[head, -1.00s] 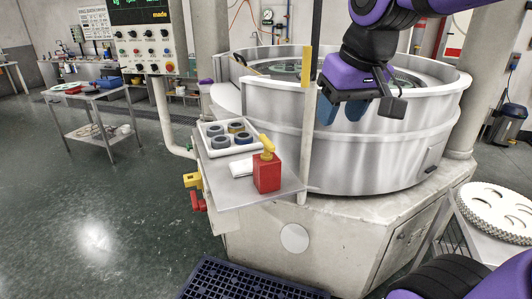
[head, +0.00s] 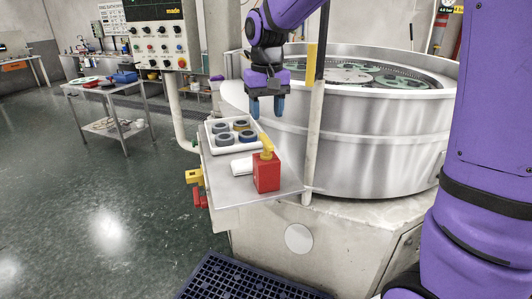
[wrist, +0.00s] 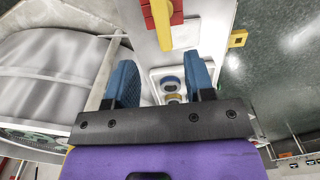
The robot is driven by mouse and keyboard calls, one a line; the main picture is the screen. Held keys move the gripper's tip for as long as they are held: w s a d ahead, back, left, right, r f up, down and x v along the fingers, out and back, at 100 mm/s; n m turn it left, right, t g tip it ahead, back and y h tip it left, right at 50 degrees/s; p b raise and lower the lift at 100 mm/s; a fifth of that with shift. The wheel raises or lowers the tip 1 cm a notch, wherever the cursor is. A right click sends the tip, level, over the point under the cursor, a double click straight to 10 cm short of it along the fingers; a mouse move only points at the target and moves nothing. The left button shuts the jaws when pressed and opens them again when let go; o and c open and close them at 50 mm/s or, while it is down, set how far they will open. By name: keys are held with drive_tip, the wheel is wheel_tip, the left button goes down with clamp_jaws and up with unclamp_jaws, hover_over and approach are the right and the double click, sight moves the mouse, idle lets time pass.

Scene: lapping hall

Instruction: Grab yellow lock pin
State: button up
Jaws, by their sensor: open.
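A small yellow part (head: 194,176) sticks out from the left edge of the grey shelf, above a red part (head: 200,198). It may be the lock pin, but its shape is too small to tell for sure. In the wrist view a yellow piece (wrist: 238,39) shows right of the shelf. My gripper (head: 267,107) is open and empty, its blue fingers pointing down above the back of the shelf. It is above and to the right of the yellow part, well apart from it. In the wrist view my gripper (wrist: 162,85) has nothing between its fingers.
A white tray (head: 207,147) with several dark rings stands on the shelf below my gripper. A post with a yellow strip (head: 311,62) rises beside the large round machine (head: 380,145).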

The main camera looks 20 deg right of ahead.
sight(266, 139)
wheel_tip(266, 139, down, 4)
drive_tip(key=shift+f, duration=0.15)
drive_tip(key=f, duration=0.3)
drive_tip(key=s+f, duration=0.1)
drive_tip(key=shift+a+f, duration=0.25)
drive_tip(key=shift+a, duration=0.05)
drive_tip(key=shift+f, duration=0.4)
clamp_jaws()
